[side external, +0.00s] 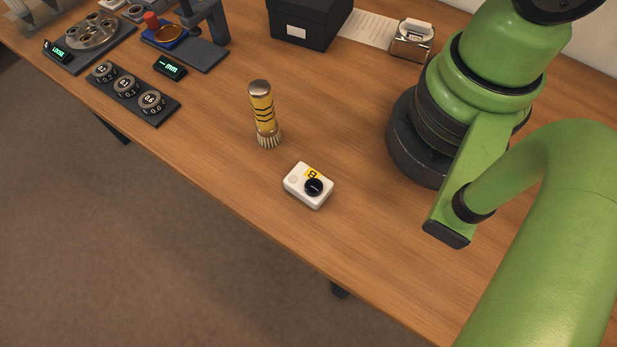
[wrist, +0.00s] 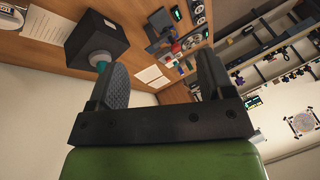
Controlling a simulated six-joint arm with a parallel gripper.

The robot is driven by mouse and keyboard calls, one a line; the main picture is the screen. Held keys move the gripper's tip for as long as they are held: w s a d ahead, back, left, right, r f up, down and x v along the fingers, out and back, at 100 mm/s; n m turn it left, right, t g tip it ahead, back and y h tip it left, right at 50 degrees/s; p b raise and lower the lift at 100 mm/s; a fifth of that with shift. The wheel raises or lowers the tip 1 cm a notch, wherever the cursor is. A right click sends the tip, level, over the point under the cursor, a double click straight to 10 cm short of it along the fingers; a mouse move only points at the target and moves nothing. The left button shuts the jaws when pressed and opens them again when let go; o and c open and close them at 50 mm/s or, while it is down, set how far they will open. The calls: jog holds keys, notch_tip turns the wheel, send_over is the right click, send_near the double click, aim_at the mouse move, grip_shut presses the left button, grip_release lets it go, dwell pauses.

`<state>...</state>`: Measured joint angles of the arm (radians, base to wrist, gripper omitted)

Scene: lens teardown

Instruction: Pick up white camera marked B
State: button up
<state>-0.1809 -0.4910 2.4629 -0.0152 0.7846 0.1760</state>
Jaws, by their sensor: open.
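The white camera (side external: 309,186) lies on the wooden table near its front edge in the side external view. It has a round black lens and a yellow label marked B on its upper face. My gripper (wrist: 162,82) shows in the wrist view with its two dark fingers spread wide and nothing between them. The gripper is outside the side external view, where only my green arm shows at the right. The white camera cannot be made out in the wrist view, so the gripper is well away from it.
A black box (side external: 308,22), a paper sheet (side external: 367,29) and a metal holder (side external: 411,42) are at the back. A tray of numbered rings (side external: 126,92) lies left. Table around the camera is clear.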

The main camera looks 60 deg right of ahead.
jog(key=w+a+f+g, duration=0.2)
jog(key=a+f, duration=0.2)
jog(key=f, duration=0.1)
jog(key=n+g+h, duration=0.2)
jog(key=n+g, duration=0.1)
send_over(302, 177)
notch_tip(302, 177, down, 18)
jog(key=shift+w+r, duration=0.1)
jog(key=shift+r, duration=0.1)
jog(key=shift+f, duration=2.95)
jog(key=shift+c, duration=0.4)
jog(key=c, duration=0.9)
